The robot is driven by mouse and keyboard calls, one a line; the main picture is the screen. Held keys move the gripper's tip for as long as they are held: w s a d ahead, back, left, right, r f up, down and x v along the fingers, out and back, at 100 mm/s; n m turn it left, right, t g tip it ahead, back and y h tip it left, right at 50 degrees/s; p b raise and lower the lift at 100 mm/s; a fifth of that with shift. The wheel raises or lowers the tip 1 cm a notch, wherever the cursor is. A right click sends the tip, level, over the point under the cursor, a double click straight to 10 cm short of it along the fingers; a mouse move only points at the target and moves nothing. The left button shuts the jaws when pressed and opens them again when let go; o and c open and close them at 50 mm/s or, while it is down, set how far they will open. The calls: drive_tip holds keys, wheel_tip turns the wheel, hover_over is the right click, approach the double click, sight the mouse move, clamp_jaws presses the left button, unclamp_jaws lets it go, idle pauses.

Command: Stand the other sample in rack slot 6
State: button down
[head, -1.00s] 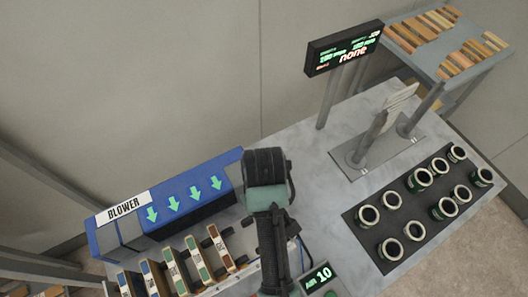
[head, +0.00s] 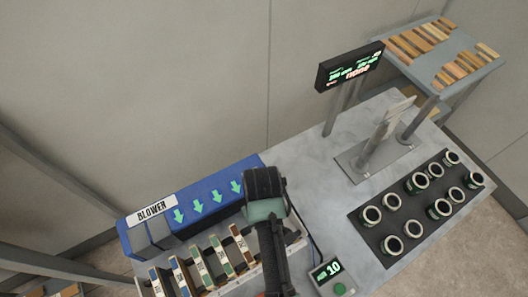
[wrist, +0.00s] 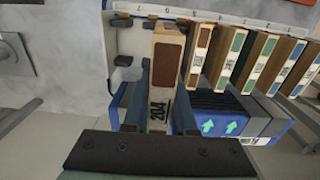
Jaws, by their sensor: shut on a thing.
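My gripper (wrist: 161,92) is shut on a wooden sample (wrist: 168,62) with a brown patch and the number 204. The sample's far end is at the rack (wrist: 215,15), beside its numbered rail, left of a row of standing samples. I cannot tell whether it is seated, and the slot numbers are too blurred to read surely. In the head view my gripper (head: 264,190) is seen from behind and hides the held sample. The standing samples, such as a brown one (wrist: 199,58) and a green one (wrist: 230,60), have a gap between them and mine.
The blue blower (head: 190,205) stands right behind the rack. A small box reading 10 (head: 328,270) is to the right. A black mat (head: 400,245) with several ring-topped cups lies further right. Bare bench lies between.

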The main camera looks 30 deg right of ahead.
drive_tip(key=shift+s+a+r, duration=0.1)
drive_tip(key=shift+a, duration=0.2)
drive_tip(key=shift+a+f, duration=0.15)
drive_tip(key=shift+f, duration=0.15)
wheel_tip(320, 180, down, 7)
drive_tip(key=b, duration=0.5)
drive_tip(key=shift+f+b, duration=0.2)
drive_tip(key=shift+b, duration=0.15)
drive_tip(key=shift+r+p, duration=0.15)
drive_tip(key=shift+p, duration=0.2)
drive_tip(key=shift+f, duration=0.55)
drive_tip(key=shift+f+b, duration=0.8)
drive_tip(key=shift+f, duration=0.25)
drive_tip(key=shift+f, duration=0.1)
drive_tip(key=shift+f+b, duration=0.95)
drive_tip(key=shift+f, duration=0.3)
